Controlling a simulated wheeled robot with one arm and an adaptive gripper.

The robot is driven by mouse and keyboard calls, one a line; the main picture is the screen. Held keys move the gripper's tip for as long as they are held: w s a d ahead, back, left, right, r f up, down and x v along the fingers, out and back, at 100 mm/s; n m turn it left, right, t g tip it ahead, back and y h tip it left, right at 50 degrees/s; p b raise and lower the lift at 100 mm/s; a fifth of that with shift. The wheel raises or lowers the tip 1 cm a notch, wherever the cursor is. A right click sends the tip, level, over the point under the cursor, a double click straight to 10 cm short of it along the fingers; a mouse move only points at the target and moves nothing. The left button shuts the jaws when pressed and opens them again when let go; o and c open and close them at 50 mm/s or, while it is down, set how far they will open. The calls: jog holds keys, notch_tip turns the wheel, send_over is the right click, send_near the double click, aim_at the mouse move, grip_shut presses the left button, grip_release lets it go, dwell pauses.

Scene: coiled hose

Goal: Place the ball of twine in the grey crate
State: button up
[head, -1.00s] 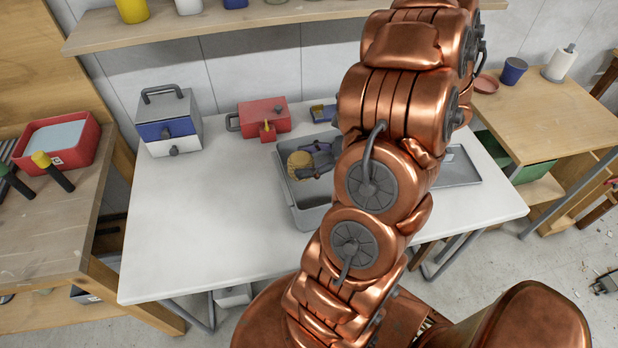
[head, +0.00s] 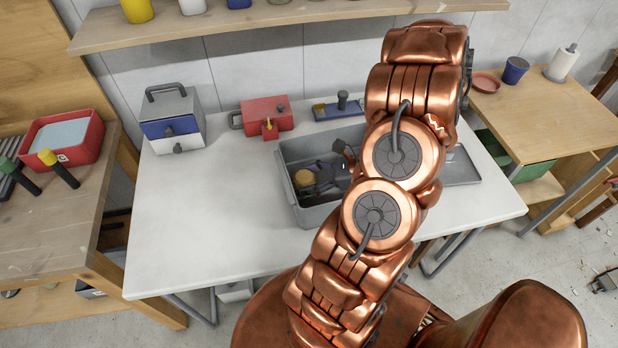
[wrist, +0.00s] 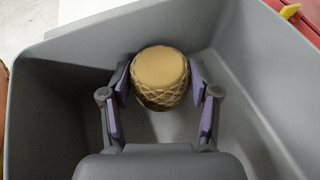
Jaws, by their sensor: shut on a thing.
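The ball of twine (head: 303,178) is tan, with a criss-cross wound side. It is inside the grey crate (head: 318,216), near its left end, low between the walls. In the wrist view the twine (wrist: 160,80) sits between the purple-padded fingers of my gripper (wrist: 160,74), which is shut on it. The crate walls (wrist: 255,75) rise around both. My gripper (head: 318,178) also shows inside the crate in the head view. My arm hides the crate's right part. Whether the twine touches the crate floor is hard to tell.
A red box (head: 266,115) with a yellow part stands behind the crate. A blue tray (head: 337,110) lies to its right. A grey and blue drawer box (head: 172,125) stands at the back left. The left of the white table (head: 205,225) is clear.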

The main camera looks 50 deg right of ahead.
jog(key=shift+f, duration=0.25)
jog(key=o, duration=1.2)
jog(key=shift+c, duration=0.2)
jog(key=shift+r, duration=0.25)
jog(key=b+v, duration=0.2)
jog(key=v, duration=0.5)
jog(key=shift+s+d+f, duration=0.1)
jog(key=shift+s+d, duration=0.05)
